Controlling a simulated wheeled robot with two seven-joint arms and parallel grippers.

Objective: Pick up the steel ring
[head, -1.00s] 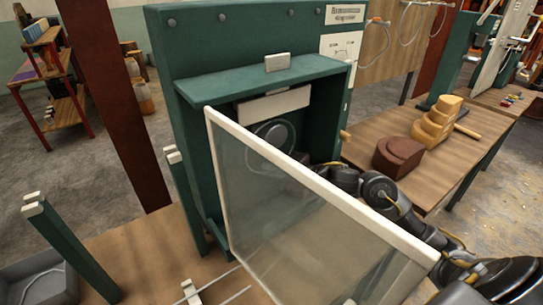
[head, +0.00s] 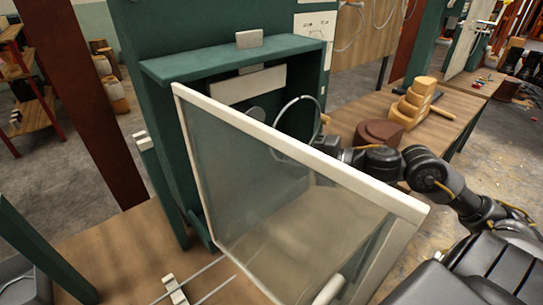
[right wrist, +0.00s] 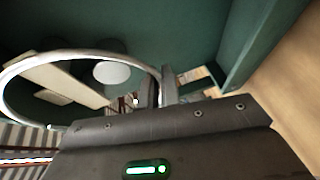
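The steel ring (head: 301,97) is a thin bright hoop, held up in front of the green cabinet (head: 160,110), behind the top edge of the tilted glass panel (head: 270,185). My right gripper (head: 319,140) is at the ring's lower right side; the white-framed panel hides part of it and its wrist. In the right wrist view the ring (right wrist: 80,53) fills the left, and its right side runs to the fingers (right wrist: 156,90), which look shut on it. My left gripper is not in view.
A grey disc (head: 251,115) and a pale bar (head: 246,84) show inside the cabinet. The panel stands close in front of my right arm. A wooden table (head: 365,105) at right carries a brown drum-like block (head: 379,134) and stacked yellow wood pieces (head: 412,104).

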